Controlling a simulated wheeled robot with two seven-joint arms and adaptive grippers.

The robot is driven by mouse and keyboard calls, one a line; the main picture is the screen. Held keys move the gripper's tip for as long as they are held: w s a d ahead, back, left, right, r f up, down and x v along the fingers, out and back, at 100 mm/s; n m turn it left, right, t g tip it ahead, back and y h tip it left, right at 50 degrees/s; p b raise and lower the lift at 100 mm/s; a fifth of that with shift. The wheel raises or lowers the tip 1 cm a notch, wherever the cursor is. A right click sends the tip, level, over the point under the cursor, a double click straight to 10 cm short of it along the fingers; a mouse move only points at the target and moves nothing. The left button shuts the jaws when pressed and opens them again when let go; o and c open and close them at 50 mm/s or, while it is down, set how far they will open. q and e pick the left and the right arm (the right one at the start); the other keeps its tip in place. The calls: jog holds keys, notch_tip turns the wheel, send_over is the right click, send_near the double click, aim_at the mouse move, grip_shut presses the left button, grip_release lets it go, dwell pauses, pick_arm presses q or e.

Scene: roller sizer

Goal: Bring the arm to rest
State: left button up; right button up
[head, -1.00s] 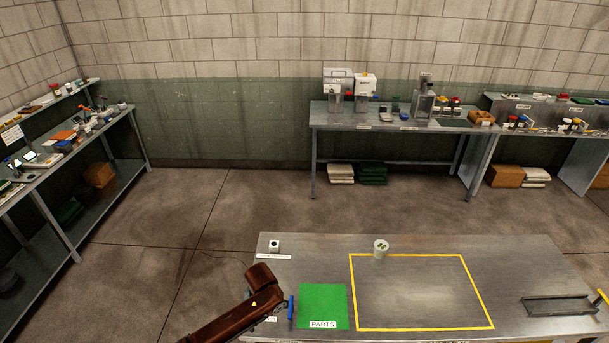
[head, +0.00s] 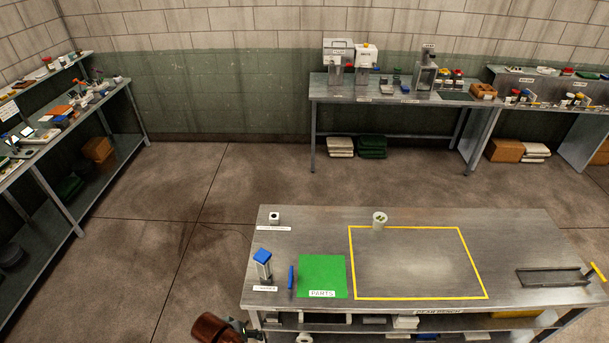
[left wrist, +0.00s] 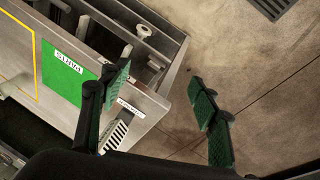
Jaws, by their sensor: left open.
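My left arm (head: 213,328) shows at the bottom edge of the head view, off the front-left corner of the near bench (head: 320,222). Its gripper end is dark and partly cut off there. In the left wrist view my left gripper (left wrist: 160,85) is open, with two green-padded fingers wide apart and nothing between them. The bench side, the green parts mat (left wrist: 65,75) and the floor show beyond the fingers. My right gripper is in neither view.
The yellow-outlined area (head: 420,262) is mostly bare. Floor left of the bench is clear.

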pick_arm(q)
jog(key=s+a+r+m+y, duration=0.3)
jog(key=s+a, duration=1.3)
jog(key=a, duration=0.1)
notch_tip(320, 180, down, 38)
jog(key=d+f+b, duration=0.1)
jog(key=d+b, duration=0.1)
jog(key=b, duration=0.9)
jog(key=s+f+g+b, duration=0.1)
jog(key=s+f+b, duration=0.4)
jog(key=s+f, duration=0.5)
jog(key=s+f+m+b, duration=0.1)
jog(key=s+f+b, duration=0.3)
jog(key=s+f, duration=0.7)
notch_tip(320, 180, down, 8)
jog(key=shift+g+h+b, duration=0.3)
jog(key=shift+g+b, duration=0.1)
